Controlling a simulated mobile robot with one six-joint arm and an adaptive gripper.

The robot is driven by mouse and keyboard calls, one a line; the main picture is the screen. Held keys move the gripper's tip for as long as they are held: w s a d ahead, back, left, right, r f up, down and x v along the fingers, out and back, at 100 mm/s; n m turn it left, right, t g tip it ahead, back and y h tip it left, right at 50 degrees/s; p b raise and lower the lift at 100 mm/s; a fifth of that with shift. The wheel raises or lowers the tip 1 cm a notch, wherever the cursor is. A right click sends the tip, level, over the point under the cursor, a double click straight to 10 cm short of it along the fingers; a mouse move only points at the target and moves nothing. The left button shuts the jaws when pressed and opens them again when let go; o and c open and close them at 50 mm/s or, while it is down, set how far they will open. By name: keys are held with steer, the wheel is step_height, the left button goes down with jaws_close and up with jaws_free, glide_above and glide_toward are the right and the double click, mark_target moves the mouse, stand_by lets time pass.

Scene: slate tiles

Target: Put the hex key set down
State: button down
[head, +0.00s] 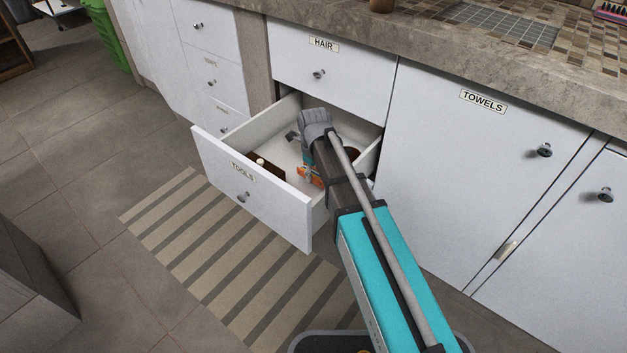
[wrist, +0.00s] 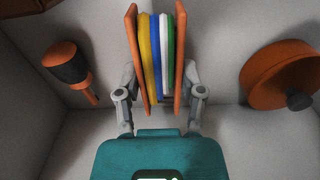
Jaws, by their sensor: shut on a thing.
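The hex key set (wrist: 157,60) has orange side plates with yellow, blue, white and green pieces between them. My gripper (wrist: 160,82) is shut on it, one finger against each orange plate. In the head view my arm reaches down into the open drawer marked TOOLS (head: 215,146), and the orange of the hex key set (head: 305,177) shows low inside it. My arm partly hides it there. I cannot tell whether the set touches the drawer floor.
In the wrist view an orange and black handled thing (wrist: 68,67) lies left of the set. A round orange-brown thing with a dark knob (wrist: 278,78) lies to the right. Pale drawer floor shows between them. The HAIR drawer (head: 345,75) above is shut, and a striped mat (head: 215,250) lies below.

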mark_target(314, 172)
steer(key=shift+f+b, duration=0.65)
steer(key=shift+f, duration=0.35)
steer(key=shift+f, duration=0.1)
steer(key=shift+c, duration=1)
jaws_free()
step_height(314, 172, up, 12)
steer(key=p, duration=1.2)
steer(key=shift+r, duration=0.2)
